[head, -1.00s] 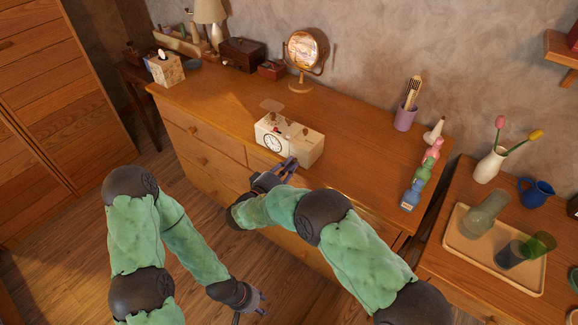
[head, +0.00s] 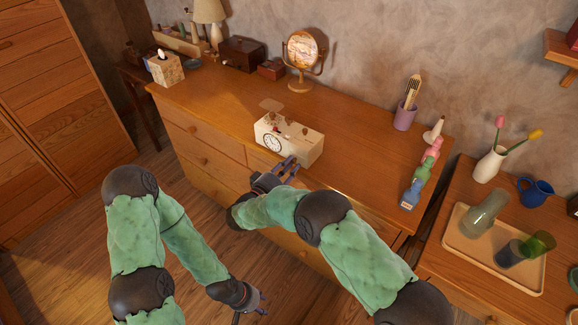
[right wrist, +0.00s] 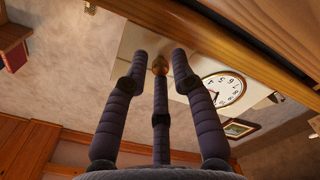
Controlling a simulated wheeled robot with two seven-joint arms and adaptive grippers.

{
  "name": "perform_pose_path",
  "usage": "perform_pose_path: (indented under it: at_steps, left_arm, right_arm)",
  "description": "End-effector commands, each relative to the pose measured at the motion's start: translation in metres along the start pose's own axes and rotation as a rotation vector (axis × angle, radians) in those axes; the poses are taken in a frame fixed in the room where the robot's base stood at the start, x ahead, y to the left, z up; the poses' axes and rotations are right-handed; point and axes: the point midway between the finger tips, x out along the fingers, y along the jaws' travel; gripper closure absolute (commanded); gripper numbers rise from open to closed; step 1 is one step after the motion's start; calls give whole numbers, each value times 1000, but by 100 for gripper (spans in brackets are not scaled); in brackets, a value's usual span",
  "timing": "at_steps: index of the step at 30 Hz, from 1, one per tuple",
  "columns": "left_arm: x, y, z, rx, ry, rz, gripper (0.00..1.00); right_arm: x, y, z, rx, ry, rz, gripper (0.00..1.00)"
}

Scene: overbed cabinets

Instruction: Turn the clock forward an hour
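A cream box-shaped clock (head: 307,148) stands near the front edge of the dresser. Its round white dial (head: 272,143) with dark hands is on the left of its front; the dial also shows upside down in the right wrist view (right wrist: 222,92). Small brown and red parts are on its top. My right gripper (head: 290,163) is in front of the clock's right half, its fingers spread and pointing at it. In the right wrist view a brown knob (right wrist: 160,65) appears among the fingertips; contact is unclear. My left gripper (head: 262,300) hangs low, open and empty, away from the clock.
The wooden dresser (head: 215,108) is clear around the clock. Behind stands a round mirror (head: 303,50). A tray (head: 480,262) with glasses is farther right.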

Motion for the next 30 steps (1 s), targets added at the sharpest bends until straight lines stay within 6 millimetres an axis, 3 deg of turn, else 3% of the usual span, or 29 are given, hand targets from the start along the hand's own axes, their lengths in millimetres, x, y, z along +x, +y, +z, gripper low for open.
perform_pose_path:
  at_steps: [7,21,30]
  left_arm:
    - [0,0,0,0,0,0,60]
    - [0,0,0,0,0,0,60]
    - [0,0,0,0,0,0,60]
  right_arm:
    - [-8,0,-1,1,2,0,74]
    - [-70,0,-1,0,2,0,74]
    - [-75,0,0,0,-1,1,74]
